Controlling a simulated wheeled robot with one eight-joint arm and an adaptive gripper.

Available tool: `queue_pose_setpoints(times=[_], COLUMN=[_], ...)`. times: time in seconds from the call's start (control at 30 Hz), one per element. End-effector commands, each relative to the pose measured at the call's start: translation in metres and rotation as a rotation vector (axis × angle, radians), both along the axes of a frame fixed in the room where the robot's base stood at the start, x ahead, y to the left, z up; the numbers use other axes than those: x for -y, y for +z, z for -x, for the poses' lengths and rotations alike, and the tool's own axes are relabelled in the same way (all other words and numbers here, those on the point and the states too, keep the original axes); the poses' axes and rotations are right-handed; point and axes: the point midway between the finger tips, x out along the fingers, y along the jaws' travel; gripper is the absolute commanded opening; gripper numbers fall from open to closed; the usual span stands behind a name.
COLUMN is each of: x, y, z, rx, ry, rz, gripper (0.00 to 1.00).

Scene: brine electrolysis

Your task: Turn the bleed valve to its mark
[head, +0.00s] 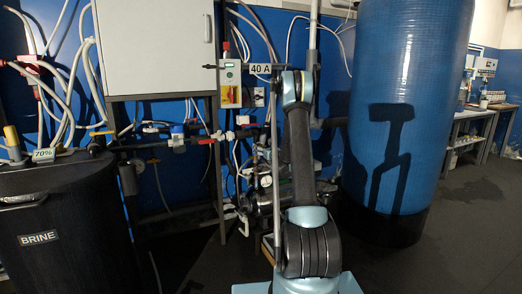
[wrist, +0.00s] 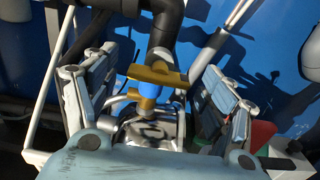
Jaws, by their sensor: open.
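In the wrist view, a valve with a flat yellow handle (wrist: 157,74) and a blue band below it sits on a dark pipe, probably the bleed valve. The handle lies roughly crosswise between my fingers. My gripper (wrist: 158,88) is open, with one finger on each side of the handle and visible gaps to both. It holds nothing. No mark for the valve can be made out. In the head view my arm stands in front of the pipework, and my gripper cannot be made out there.
A black brine tank (head: 60,235) stands left, a tall blue vessel (head: 405,120) right. A white cabinet (head: 150,50) hangs above pipes with a red-handled valve (head: 212,140). A control box (head: 230,84) sits beside the 40 A sign (head: 260,69). Floor at right is clear.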

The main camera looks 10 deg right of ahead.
Motion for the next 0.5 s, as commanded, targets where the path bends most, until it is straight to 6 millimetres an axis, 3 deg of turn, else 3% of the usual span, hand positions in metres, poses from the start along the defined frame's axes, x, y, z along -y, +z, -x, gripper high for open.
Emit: queue_pose_setpoints(times=[0.2, 0.5], x=[-0.006, -0.006], y=[0.0, 0.0], z=[-0.016, -0.018], rx=[0.0, 0.0], ry=[0.001, 0.0], rz=[0.0, 0.0], gripper=[0.77, 0.77])
